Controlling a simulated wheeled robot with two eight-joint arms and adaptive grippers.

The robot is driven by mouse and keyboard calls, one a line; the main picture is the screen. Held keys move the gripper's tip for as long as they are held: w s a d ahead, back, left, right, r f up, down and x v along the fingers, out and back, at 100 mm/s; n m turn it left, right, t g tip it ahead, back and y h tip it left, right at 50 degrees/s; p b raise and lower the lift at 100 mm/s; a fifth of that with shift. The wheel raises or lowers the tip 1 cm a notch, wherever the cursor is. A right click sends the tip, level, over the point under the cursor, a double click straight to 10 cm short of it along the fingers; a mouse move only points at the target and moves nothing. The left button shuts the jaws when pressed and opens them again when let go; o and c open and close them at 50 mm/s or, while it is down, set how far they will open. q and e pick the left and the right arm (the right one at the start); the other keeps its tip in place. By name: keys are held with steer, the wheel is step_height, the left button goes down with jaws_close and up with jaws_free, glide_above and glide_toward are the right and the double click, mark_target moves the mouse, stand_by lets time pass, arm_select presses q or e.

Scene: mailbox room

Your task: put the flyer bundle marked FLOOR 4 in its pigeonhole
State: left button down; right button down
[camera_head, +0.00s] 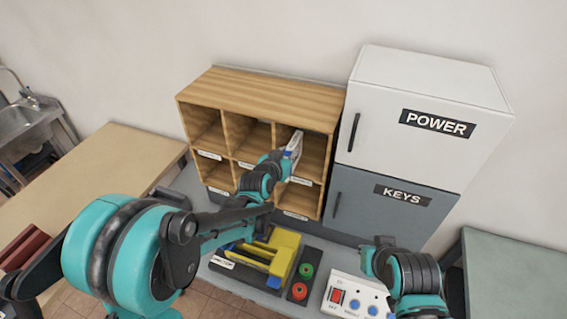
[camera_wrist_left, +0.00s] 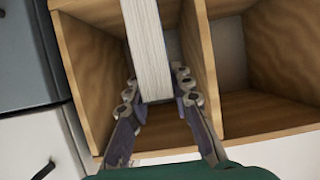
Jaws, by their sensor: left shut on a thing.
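My left gripper (camera_head: 287,163) is shut on a flyer bundle (camera_head: 294,147) at the front of the top right pigeonhole of the wooden rack (camera_head: 262,92). In the left wrist view, the pale page edges of the bundle (camera_wrist_left: 147,50) stand between the two fingers (camera_wrist_left: 156,87), with wooden walls on both sides. The bundle reaches into the opening and its near end is between the fingertips. Its marking cannot be read. White labels sit under the pigeonholes, too small to read; my left arm hides part of the lower row.
A white POWER cabinet (camera_head: 427,112) over a grey KEYS cabinet (camera_head: 386,205) stands close to the rack's right side. A yellow device (camera_head: 268,255), red and green rolls and a button panel (camera_head: 355,296) lie on the counter below. A wooden table (camera_head: 100,165) is at left.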

mark_target(295, 143)
arm_select(q)
steer(key=shift+w+r+b+x, duration=0.1)
steer(key=shift+r+b+x, duration=0.2)
steer(key=shift+x, duration=0.85)
steer(key=shift+w+r+b+x, duration=0.1)
steer(key=shift+r+b+x, duration=0.15)
steer(key=shift+x, duration=0.9)
steer(key=shift+w+r+b+x, duration=0.15)
steer(key=shift+b+x, duration=0.2)
steer(key=shift+x, duration=0.8)
steer(key=shift+s+d, duration=0.1)
steer(key=shift+s, duration=0.05)
steer(key=shift+f+b, duration=0.45)
steer(key=shift+b, duration=0.1)
steer(key=c, duration=1.3)
jaws_free()
steer(key=shift+o, duration=0.2)
